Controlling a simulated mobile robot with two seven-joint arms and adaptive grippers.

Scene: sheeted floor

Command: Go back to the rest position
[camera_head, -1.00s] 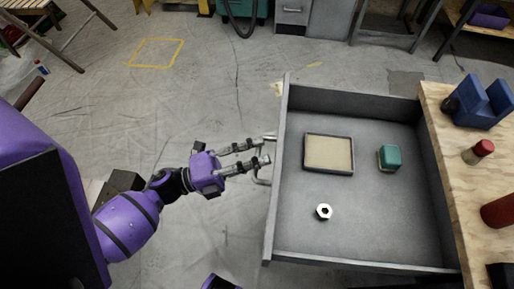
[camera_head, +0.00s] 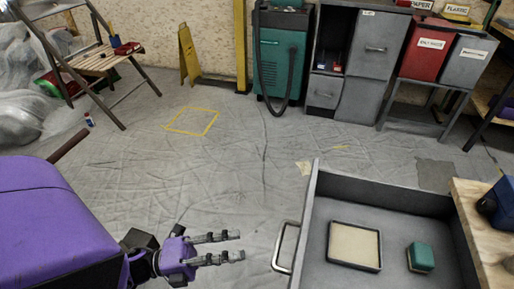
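My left gripper (camera_head: 241,246) is at the lower middle, its two fingers apart with nothing between them, pointing right toward the drawer. It is clear of the metal drawer handle (camera_head: 286,247), with a small gap between. The grey drawer (camera_head: 313,226) stands pulled out at the lower right. In it lie a beige-topped tray (camera_head: 355,245) and a green box (camera_head: 421,257). My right gripper does not show.
A wooden bench (camera_head: 487,212) with a blue object (camera_head: 500,204) borders the drawer on the right. Open sheeted floor lies ahead, with a yellow taped square (camera_head: 192,121). A wooden chair (camera_head: 95,62), yellow floor sign (camera_head: 188,55), green machine (camera_head: 284,52) and grey cabinets (camera_head: 372,65) stand farther back.

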